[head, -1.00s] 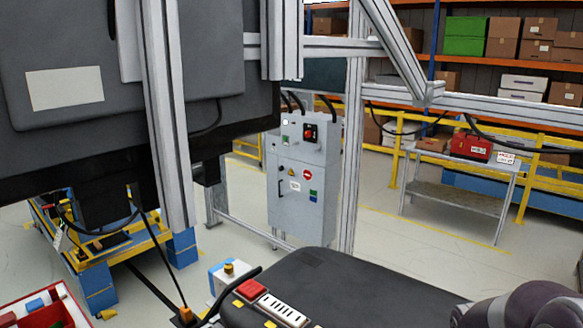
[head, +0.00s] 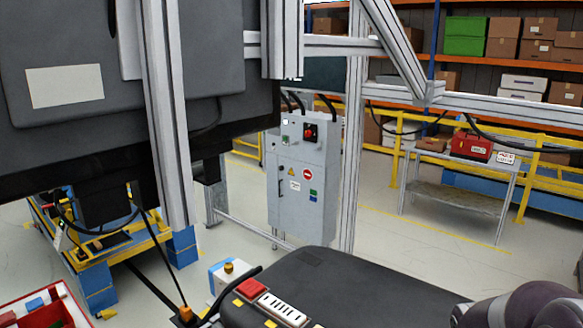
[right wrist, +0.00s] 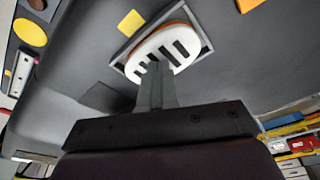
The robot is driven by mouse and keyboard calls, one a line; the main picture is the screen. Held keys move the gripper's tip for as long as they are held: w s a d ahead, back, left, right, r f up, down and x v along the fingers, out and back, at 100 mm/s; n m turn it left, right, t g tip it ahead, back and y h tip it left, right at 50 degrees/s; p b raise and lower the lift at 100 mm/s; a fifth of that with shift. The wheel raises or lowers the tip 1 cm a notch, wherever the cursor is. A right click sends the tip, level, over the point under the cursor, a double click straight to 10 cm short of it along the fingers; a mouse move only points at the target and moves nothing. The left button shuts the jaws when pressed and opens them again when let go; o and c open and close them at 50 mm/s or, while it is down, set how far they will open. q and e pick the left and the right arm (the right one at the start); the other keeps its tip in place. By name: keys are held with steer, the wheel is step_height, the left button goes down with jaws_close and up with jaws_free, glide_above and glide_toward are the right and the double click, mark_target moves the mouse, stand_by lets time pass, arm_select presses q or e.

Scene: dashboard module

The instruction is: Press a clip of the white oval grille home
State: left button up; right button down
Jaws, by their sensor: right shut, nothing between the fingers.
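The white oval grille (right wrist: 163,52) with dark slots shows in the right wrist view. It lies at a grey-framed rectangular opening in the dark dashboard module (right wrist: 240,70), and an orange edge shows along its rim. My right gripper (right wrist: 157,72) is shut with nothing between its fingers. Its fingertips overlap the lower edge of the grille in the picture; I cannot tell whether they touch it. They hide part of that edge, and the clips cannot be made out. In the head view the dark module (head: 350,290) fills the bottom middle. My left gripper is not in view.
On the module are a red block (head: 250,287), a white slotted strip (head: 283,308) and yellow pads. A red bin (head: 45,310) stands at lower left. A grey upright post (head: 168,120) and a control cabinet (head: 302,180) stand beyond.

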steer(key=shift+f, duration=0.1)
steer(key=d+p+v, duration=0.1)
steer(key=p+v, duration=0.5)
steer(key=v, duration=0.2)
steer(key=shift+w+d, duration=0.35)
steer(key=shift+w, duration=0.05)
